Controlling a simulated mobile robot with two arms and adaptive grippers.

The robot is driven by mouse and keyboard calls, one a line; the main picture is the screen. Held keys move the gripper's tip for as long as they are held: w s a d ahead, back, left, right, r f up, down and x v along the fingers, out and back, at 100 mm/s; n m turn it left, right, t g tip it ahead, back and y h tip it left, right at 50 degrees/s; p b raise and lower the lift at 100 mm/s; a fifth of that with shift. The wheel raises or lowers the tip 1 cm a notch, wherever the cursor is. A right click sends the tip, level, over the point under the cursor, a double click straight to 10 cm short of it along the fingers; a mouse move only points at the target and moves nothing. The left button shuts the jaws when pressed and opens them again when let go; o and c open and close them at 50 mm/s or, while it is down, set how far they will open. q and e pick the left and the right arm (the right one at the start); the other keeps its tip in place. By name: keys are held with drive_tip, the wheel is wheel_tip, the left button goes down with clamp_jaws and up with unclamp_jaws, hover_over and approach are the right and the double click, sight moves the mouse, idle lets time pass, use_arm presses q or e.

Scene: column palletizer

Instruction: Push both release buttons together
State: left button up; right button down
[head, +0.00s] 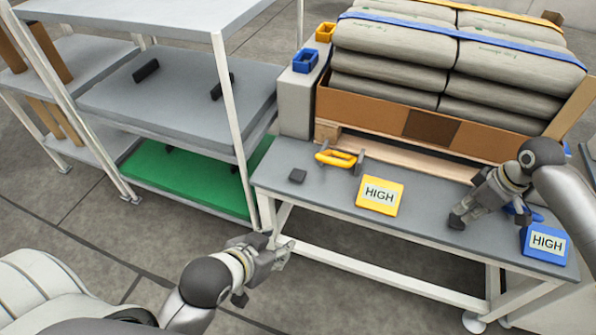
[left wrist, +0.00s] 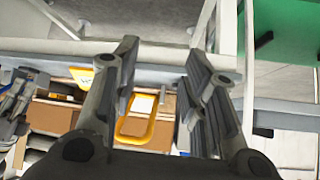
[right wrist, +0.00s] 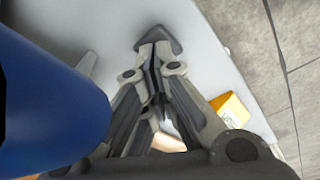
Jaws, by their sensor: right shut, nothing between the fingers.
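A dark button-like block (head: 297,175) sits on the grey table (head: 335,202) left of a yellow handle (head: 336,158). My left gripper (head: 287,252) is open and empty in front of the table's left part, apart from the block. The yellow handle shows between its fingers in the left wrist view (left wrist: 134,128). My right gripper (head: 459,212) is shut, pointing down at the table's right part. In the right wrist view, a dark block (right wrist: 158,38) lies at its fingertips; whether they touch cannot be told. A blue piece (head: 523,213) is partly hidden behind this gripper.
A yellow HIGH sign (head: 380,195) and a blue HIGH sign (head: 545,243) stand along the table's front edge. Behind is a box (head: 400,124) stacked with grey sacks (head: 385,62). A metal shelf rack (head: 185,95) stands at the left. The floor in front is clear.

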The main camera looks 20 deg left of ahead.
drive_tip(key=shift+r+p, duration=0.3)
drive_tip(key=shift+p, duration=0.1)
drive_tip(key=shift+r+p, duration=0.25)
drive_tip(key=shift+p, duration=0.1)
use_arm(q)
drive_tip(key=s+a+f+g+p, duration=0.1)
drive_tip(key=s+f+g, duration=0.1)
drive_tip(key=s, duration=0.2)
drive_tip(key=s+a+f+g+y+p, duration=0.1)
drive_tip(key=s+g+p, duration=0.1)
drive_tip(key=s+g, duration=0.1)
drive_tip(key=shift+s+a+f, duration=0.35)
drive_tip(key=shift+s+a, duration=0.05)
drive_tip(key=shift+s, duration=0.45)
use_arm(e)
drive_tip(key=shift+a+v, duration=0.2)
drive_tip(key=shift+v, duration=1.05)
drive_tip(key=shift+w+r, duration=0.1)
drive_tip(key=shift+w, duration=0.05)
drive_tip(key=shift+r+p, duration=0.45)
drive_tip(key=shift+p, duration=0.35)
use_arm(q)
wheel_tip(320, 180, down, 11)
drive_tip(key=g+p, duration=0.1)
drive_tip(key=shift+w+d+r, duration=0.15)
drive_tip(key=shift+w, duration=0.1)
use_arm(e)
drive_tip(key=shift+r, duration=0.6)
idle(1.0)
idle(0.3)
